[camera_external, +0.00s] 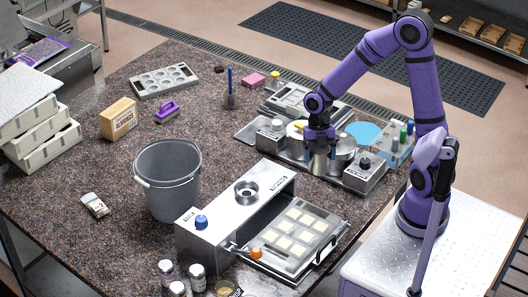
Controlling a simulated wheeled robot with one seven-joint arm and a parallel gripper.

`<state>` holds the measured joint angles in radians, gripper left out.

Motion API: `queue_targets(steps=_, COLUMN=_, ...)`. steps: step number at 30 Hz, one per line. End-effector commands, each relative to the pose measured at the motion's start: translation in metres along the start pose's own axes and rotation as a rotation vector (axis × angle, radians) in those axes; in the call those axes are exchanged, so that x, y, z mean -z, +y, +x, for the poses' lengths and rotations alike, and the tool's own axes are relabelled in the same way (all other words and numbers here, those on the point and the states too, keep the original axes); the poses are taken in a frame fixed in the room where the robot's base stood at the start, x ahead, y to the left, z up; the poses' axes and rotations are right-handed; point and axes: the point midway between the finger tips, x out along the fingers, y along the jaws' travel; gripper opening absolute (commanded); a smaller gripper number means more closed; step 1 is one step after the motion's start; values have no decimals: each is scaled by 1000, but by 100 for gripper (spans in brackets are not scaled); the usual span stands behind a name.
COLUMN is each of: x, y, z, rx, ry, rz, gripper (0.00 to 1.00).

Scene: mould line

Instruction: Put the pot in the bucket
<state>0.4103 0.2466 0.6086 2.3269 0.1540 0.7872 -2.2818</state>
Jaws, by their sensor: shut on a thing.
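A grey bucket (169,188) with a wire handle stands upright on the speckled stone worktop, left of centre. Its open top faces up, and what I can see of its inside looks empty. My gripper (319,146) points down over the metal unit at the back right. It is shut on a small metal pot (318,162), which looks upright. The fingers and neighbouring round vessels partly hide the pot. I cannot tell whether its base touches the unit.
An almond box (118,119), a purple-handled brush (167,112) and a pen holder (230,98) stand behind the bucket. Several jars (197,277) line the front edge.

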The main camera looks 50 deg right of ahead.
Motion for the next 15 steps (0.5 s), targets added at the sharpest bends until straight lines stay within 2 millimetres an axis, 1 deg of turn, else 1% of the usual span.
queue_targets(steps=1, x=-2, y=0, z=9, rx=2, ry=4, rz=-1, gripper=48)
queue_targets(steps=4, x=-6, y=0, z=25, rx=3, ry=5, rz=-1, gripper=48)
queue_targets(steps=9, x=-14, y=1, z=48, rx=1, ry=3, rz=1, gripper=48)
queue_targets(steps=12, x=-17, y=0, z=56, rx=0, ry=1, rz=1, gripper=48)
queue_targets(steps=15, x=-18, y=0, z=59, rx=-1, ry=0, rz=1, gripper=48)
